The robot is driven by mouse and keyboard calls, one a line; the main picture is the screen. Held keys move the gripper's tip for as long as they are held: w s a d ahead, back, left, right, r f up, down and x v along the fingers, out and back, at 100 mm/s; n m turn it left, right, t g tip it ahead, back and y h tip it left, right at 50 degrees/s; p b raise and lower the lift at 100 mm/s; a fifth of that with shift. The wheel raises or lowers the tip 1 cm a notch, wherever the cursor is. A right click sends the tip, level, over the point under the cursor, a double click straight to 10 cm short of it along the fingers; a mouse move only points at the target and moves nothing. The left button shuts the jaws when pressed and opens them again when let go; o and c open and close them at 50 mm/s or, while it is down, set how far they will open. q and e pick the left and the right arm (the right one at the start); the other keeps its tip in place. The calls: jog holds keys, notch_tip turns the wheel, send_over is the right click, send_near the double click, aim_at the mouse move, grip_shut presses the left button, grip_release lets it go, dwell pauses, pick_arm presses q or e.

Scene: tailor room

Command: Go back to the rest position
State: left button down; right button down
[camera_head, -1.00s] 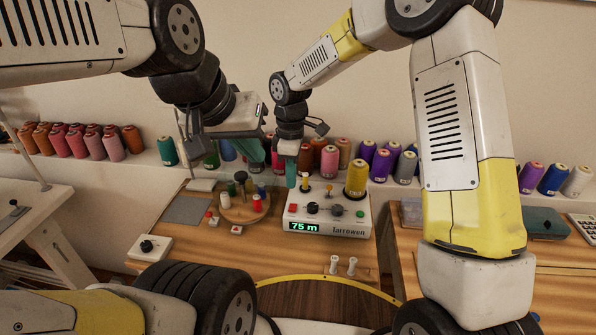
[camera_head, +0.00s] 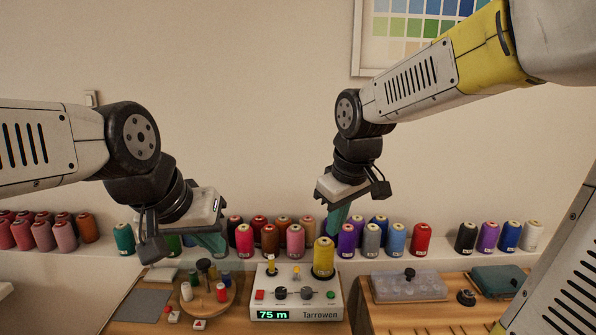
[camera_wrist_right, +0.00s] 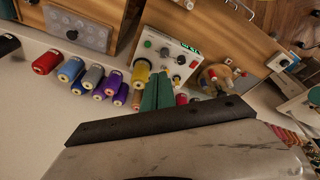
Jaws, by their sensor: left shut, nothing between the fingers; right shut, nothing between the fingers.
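My left gripper (camera_head: 210,243) hangs at the left of the head view, in front of the shelf of thread cones. Its teal fingers point down and are shut, with nothing seen between them.
Several thread cones stand along the wall shelf (camera_head: 440,262). A round wooden spool stand (camera_head: 208,303) is left of the winder. A clear case (camera_head: 408,287) and a teal box (camera_head: 497,281) lie on the right table. A color chart (camera_head: 412,30) hangs on the wall.

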jog(key=s+d+r+m+t+y, duration=0.1)
jog(key=s+d+r+m+t, duration=0.1)
jog(key=s+d+m, duration=0.4)
jog(key=s+m+t, duration=0.1)
jog(key=s, duration=0.3)
jog(key=shift+s+d+r, duration=0.2)
jog(key=shift+d+r, duration=0.1)
jog(key=shift+d, duration=0.1)
